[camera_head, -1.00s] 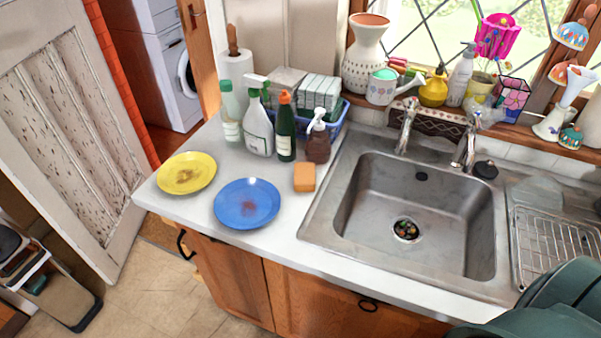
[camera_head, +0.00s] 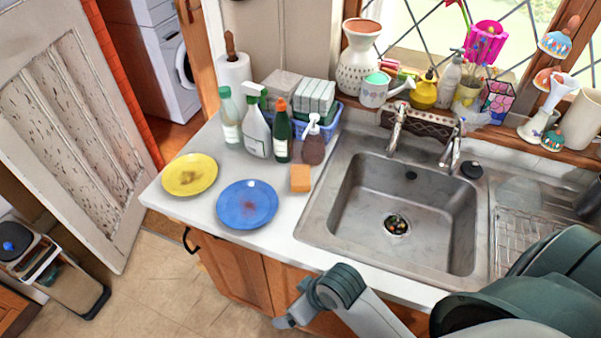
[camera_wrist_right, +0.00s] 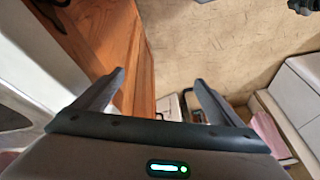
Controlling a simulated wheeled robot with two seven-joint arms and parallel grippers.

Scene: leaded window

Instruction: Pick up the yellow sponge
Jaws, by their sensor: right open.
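The sponge (camera_head: 300,178), a small orange-yellow block, stands on the white worktop between the blue plate and the sink's left rim. It does not show in the right wrist view. My right arm comes in from the lower right, and its gripper end (camera_head: 284,321) is in front of the cabinets, below the worktop edge and well apart from the sponge. In the right wrist view my right gripper (camera_wrist_right: 159,78) is open, with nothing between its fingers. My left gripper is not in view.
A blue plate (camera_head: 247,204) and a yellow plate (camera_head: 189,175) lie left of the sponge. A brown pump bottle (camera_head: 313,145) and other bottles stand behind it. The sink (camera_head: 405,215) is to its right. Wooden cabinets (camera_head: 232,270) are below the worktop.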

